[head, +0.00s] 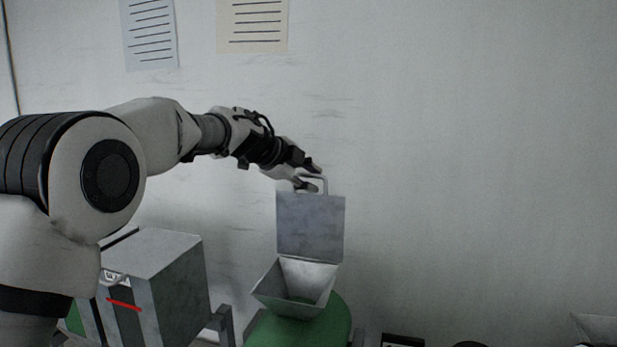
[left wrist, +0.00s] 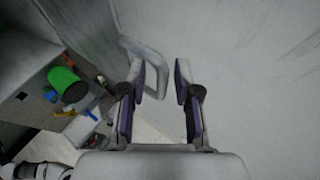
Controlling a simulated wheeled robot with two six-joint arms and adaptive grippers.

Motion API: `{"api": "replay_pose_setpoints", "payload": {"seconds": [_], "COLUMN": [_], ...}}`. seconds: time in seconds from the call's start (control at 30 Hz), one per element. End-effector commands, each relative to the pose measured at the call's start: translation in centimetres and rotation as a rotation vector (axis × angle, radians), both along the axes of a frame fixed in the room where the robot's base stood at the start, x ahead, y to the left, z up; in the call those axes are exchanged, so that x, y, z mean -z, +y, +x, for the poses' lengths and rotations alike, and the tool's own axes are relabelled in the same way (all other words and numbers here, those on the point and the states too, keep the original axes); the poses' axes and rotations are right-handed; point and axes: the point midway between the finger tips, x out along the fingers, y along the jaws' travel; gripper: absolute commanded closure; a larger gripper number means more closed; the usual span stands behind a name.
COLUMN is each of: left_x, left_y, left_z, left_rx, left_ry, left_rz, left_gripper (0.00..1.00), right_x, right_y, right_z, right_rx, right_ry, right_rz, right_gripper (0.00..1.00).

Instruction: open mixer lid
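The mixer lid (head: 311,227) is a flat grey metal plate standing upright at the back of the mixer's square grey hopper (head: 293,288). The hopper's mouth is uncovered. The lid's loop handle (head: 324,182) is at its top edge and also shows in the left wrist view (left wrist: 151,57). My left gripper (head: 309,178) is at the handle. In the left wrist view my left gripper (left wrist: 162,84) has its fingers apart, with part of the handle reaching between them, close to the left finger. Whether they touch is unclear. My right gripper is out of view.
The hopper sits over a round green mixer body (head: 338,327). A grey metal box machine (head: 172,285) with a red stripe stands to its left. A grey wall with paper sheets (head: 253,25) is behind. A green cylinder (left wrist: 68,84) shows in the left wrist view.

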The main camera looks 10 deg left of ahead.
Motion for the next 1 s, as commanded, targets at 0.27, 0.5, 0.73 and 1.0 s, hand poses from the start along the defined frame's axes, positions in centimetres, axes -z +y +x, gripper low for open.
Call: {"api": "replay_pose_setpoints", "payload": {"seconds": [0.27,0.5,0.73,1.0], "left_x": [-0.2,-2.5,-5.5,-6.6], "left_y": [0.1,1.7,4.0,4.8], "left_z": [-0.1,-2.9,-7.1,-8.7], "left_rx": [0.000,-0.001,0.000,0.001], "left_ry": [-0.004,-0.006,-0.004,-0.001], "left_rz": [0.001,-0.001,0.000,0.001], "left_gripper": [0.65,0.65,0.65,0.65], "right_x": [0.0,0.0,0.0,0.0], "right_y": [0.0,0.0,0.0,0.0], "right_z": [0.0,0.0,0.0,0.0], "right_rx": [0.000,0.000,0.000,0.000], "right_ry": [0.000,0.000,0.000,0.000], "right_rz": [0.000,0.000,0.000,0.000], "right_gripper": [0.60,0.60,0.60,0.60]}}
